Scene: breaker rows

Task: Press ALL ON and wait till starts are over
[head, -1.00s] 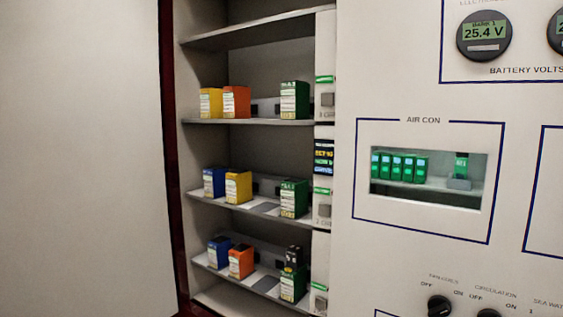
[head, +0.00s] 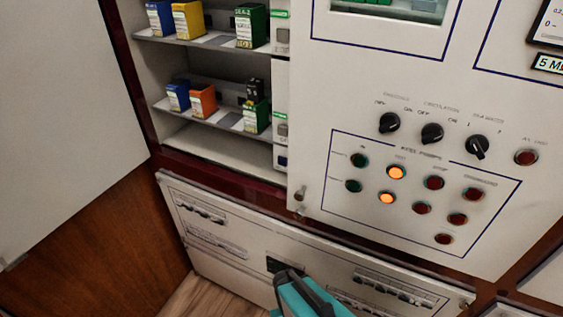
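A white control panel fills the right side, with a boxed pump group (head: 425,190) at its lower middle. Two round orange lamps or buttons (head: 397,172) glow in that group; two dark green ones sit to their left and several red ones to their right. A single red button (head: 526,157) is apart, at the upper right of the box; its label is too blurred to read. I cannot make out a legible ALL ON label. A teal and dark piece at the bottom edge appears to be part of my arm. No gripper fingertips show.
Three black rotary knobs (head: 432,133) sit above the box. An open shelf cabinet (head: 190,60) with coloured boxes is at upper left. A low white panel (head: 235,230) with breaker rows juts below. A white wall with wood below stands left.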

